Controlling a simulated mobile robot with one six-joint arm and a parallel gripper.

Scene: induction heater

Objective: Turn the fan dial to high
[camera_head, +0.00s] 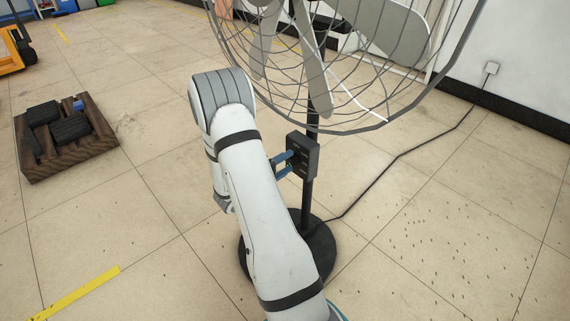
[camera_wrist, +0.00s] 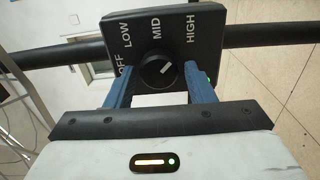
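The fan (camera_head: 350,60) stands on a pole with a round black base (camera_head: 325,262). Its black control box (camera_head: 303,156) is fixed on the pole. In the wrist view the box face (camera_wrist: 205,50) shows OFF, LOW, MID and HIGH labels around a round black dial (camera_wrist: 155,74). The dial's white mark slants up and right, seemingly between MID and HIGH. My gripper (camera_wrist: 160,84) is open, its blue fingers on either side of the dial, apart from it. In the head view my gripper (camera_head: 283,163) is at the box's left face; my arm partly hides it.
A black cable (camera_head: 400,155) runs from the fan base over the floor to a wall outlet (camera_head: 491,68). A wooden pallet with dark blocks (camera_head: 65,135) lies at the left. Small dark specks lie on the right floor. The floor between pallet and fan is clear.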

